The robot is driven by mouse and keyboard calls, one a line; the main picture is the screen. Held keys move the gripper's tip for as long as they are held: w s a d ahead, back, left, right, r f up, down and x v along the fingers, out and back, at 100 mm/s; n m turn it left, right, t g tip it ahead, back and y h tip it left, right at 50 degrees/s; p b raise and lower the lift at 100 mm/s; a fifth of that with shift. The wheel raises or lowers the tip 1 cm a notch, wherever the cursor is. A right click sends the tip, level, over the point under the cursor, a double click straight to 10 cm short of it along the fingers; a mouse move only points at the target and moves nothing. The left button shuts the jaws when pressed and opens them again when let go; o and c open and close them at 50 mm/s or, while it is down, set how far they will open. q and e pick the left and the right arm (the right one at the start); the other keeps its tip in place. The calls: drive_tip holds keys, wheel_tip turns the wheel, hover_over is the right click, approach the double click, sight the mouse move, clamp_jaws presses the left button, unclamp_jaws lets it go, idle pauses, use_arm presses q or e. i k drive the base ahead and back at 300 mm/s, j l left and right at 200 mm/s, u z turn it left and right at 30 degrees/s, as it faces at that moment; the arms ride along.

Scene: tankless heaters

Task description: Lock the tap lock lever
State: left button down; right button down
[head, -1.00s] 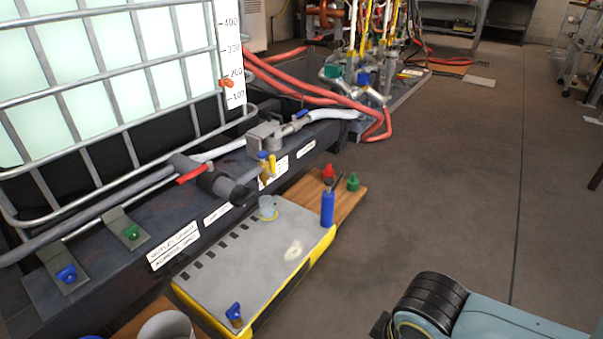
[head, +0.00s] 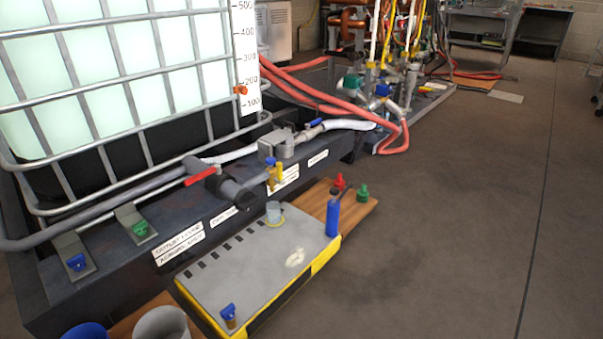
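A red lever (head: 199,178) sits on the grey tap valve (head: 219,187) at the outlet of the white caged tank. A small brass tap with a blue and yellow lever (head: 273,172) stands to its right, below a grey pipe fitting. A blue lever (head: 314,124) lies on the pipe farther right. I cannot tell which is the tap lock lever, or whether any is locked. Neither of my grippers is in the head view.
A grey-topped yellow case (head: 258,262) stands in front of the tank's dark base, with a cup (head: 273,212) and a blue bottle (head: 333,214) near its far end. Red hoses (head: 340,105) run behind. The floor (head: 440,220) at right is clear.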

sight(280, 171)
drive_tip(key=i+l+z, duration=0.1)
drive_tip(key=i, duration=0.4)
drive_tip(key=i+l+z, duration=0.15)
drive_tip(key=i, duration=0.35)
